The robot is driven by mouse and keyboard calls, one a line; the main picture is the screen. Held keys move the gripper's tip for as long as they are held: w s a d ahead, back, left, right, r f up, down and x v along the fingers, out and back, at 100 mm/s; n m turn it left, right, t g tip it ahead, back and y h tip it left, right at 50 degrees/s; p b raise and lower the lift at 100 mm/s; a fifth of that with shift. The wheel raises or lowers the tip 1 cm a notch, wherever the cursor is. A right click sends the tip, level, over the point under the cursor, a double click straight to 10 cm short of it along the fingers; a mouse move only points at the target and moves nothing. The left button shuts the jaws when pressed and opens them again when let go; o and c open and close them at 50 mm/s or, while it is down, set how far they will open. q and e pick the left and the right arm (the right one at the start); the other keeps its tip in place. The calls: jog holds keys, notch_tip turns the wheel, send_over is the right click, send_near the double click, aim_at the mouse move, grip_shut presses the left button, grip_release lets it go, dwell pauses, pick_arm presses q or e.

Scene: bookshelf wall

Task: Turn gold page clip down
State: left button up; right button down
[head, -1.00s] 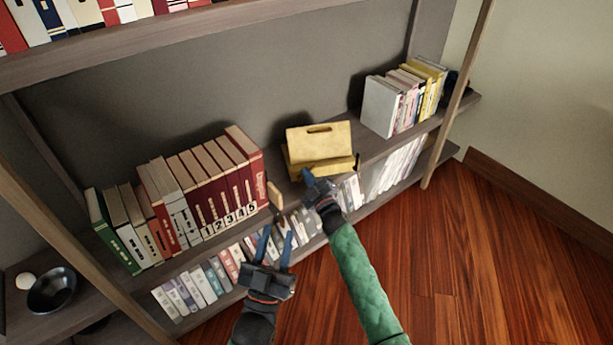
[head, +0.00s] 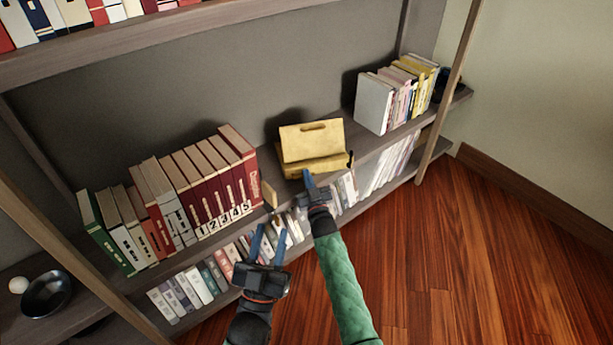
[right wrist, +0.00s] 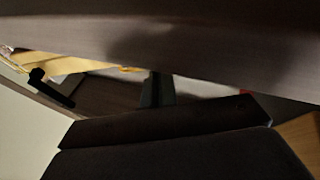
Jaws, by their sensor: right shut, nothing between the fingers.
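A gold book stand (head: 311,142) with a slotted, tilted back panel and a front ledge stands on the middle shelf. A small black peg (head: 350,159) sticks up at its right end. No separate gold clip can be made out. In the right wrist view, part of the gold stand (right wrist: 68,63) and the black peg (right wrist: 52,87) show at the left. My right gripper (head: 308,176) is shut and empty, just in front of the stand's lower front edge; I cannot tell whether it touches. My left gripper (head: 268,238) is open and empty, lower and to the left.
Numbered dark red books (head: 215,185) and a thin tan block (head: 270,195) stand left of the gold stand. Light and yellow books (head: 395,100) stand to its right. More books fill the shelf below. A dark bowl (head: 46,293) is at the far left.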

jog(key=shift+f, duration=0.1)
pick_arm(q)
jog(key=shift+w+f+g, duration=0.25)
jog(key=shift+f+g, duration=0.05)
jog(key=shift+f, duration=0.75)
jog(key=shift+d+r, duration=0.1)
